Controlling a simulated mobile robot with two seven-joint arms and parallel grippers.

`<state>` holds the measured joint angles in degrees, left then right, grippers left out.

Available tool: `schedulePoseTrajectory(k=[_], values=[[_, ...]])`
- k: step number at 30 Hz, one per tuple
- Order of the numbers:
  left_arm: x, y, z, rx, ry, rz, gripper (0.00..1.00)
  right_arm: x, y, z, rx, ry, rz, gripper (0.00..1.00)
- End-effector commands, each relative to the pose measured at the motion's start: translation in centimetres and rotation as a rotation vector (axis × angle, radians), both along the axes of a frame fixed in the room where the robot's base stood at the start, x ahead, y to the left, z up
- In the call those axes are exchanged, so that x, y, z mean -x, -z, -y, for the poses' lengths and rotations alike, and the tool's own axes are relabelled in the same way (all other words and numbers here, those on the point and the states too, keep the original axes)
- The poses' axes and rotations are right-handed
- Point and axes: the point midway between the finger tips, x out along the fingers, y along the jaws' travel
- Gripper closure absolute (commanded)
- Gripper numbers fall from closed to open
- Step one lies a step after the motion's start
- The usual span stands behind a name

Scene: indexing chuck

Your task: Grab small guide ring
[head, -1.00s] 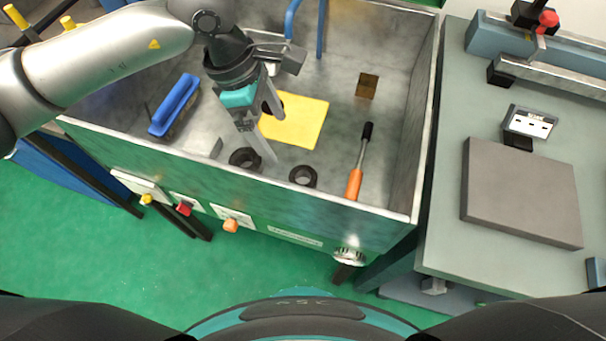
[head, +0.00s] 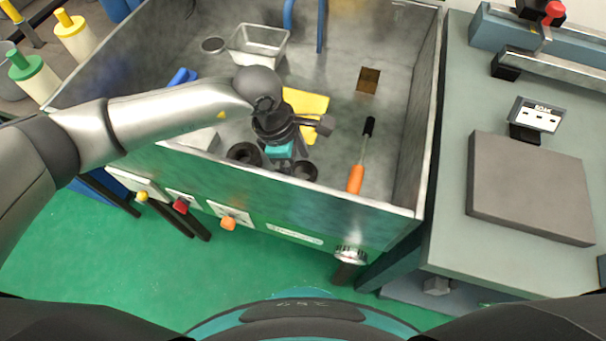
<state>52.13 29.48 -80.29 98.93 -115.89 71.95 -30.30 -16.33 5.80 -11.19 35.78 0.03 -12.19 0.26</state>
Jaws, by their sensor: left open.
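Two dark rings lie on the floor of the grey metal basin (head: 395,130), near its front wall. The right ring (head: 305,171) looks slightly smaller than the left ring (head: 244,153). Which one is the small guide ring is hard to tell from size alone. My left gripper (head: 285,163) is open and points down between the two rings, closer to the right one. Its fingers are mostly hidden under the wrist, so contact with a ring cannot be told. My right gripper is not in view.
A yellow cloth (head: 316,103) lies behind my gripper. An orange-handled screwdriver (head: 356,178) lies to the right. The basin's front wall (head: 330,221) rises close by.

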Motion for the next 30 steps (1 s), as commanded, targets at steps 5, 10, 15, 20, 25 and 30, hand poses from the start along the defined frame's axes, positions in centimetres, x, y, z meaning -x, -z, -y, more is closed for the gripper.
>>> schedulePoseTrajectory(k=[5,10,15,20,25,30], values=[[0.02,0.69,0.16,-0.001,0.001,0.001,0.0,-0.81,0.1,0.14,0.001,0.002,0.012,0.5],[0.01,0.62,0.15,0.0,0.001,0.001,0.03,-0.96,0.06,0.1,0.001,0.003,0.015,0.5],[0.01,0.6,0.16,0.0,0.001,0.001,0.22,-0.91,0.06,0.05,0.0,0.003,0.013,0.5],[0.01,0.59,0.14,0.0,0.0,0.001,0.41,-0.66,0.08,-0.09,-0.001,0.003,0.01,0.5],[0.01,0.59,0.14,0.0,0.0,0.001,0.6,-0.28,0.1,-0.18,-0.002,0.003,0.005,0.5],[0.01,0.58,0.14,0.0,0.0,0.001,0.79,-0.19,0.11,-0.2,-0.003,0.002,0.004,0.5]])
